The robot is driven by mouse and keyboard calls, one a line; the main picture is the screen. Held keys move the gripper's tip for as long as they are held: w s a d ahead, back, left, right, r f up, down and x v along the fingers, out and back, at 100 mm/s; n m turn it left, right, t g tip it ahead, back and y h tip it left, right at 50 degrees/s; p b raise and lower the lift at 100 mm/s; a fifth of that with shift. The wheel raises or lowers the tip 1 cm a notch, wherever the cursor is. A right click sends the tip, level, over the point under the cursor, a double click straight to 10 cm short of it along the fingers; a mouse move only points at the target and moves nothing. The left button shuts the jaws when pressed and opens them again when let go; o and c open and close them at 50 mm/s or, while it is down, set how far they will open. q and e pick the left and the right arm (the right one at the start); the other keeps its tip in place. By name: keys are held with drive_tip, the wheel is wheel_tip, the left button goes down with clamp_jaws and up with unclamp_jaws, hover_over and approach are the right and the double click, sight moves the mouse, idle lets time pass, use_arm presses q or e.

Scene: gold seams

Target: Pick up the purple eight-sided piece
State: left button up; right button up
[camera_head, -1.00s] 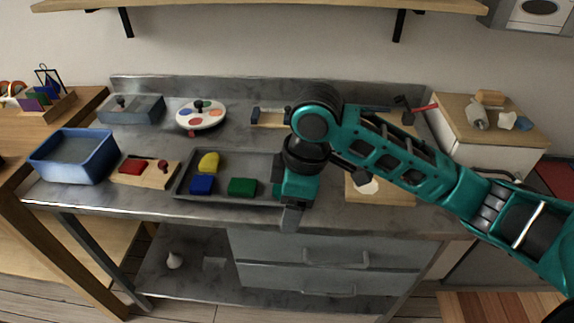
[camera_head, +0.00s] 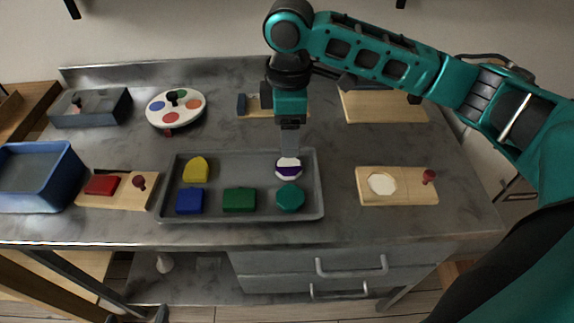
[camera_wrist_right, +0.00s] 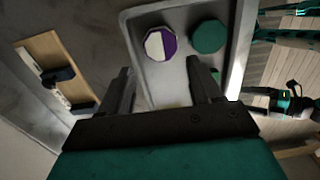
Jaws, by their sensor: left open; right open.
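The purple eight-sided piece (camera_head: 288,174), with a white area on its top, lies at the back right of the grey tray (camera_head: 240,216). In the right wrist view the piece (camera_wrist_right: 168,44) lies beyond the open, empty fingers of my right gripper (camera_wrist_right: 161,78), roughly in line with the gap. My left gripper (camera_head: 137,315) shows only at the bottom edge of the head view, low in front of the counter.
A green eight-sided piece (camera_head: 290,197) lies close in front of the purple one. The tray also holds yellow (camera_head: 196,169), blue (camera_head: 189,201) and green (camera_head: 239,200) pieces. A wooden board (camera_head: 410,196) with a white recess stands right of the tray, with bare counter between.

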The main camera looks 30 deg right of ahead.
sight(290, 165)
wheel_tip(290, 165, down, 8)
drive_tip(key=shift+s+d+f+b, duration=0.1)
drive_tip(key=shift+d+b, duration=0.05)
drive_tip(key=shift+b, duration=0.7)
drive_tip(key=c, duration=0.7)
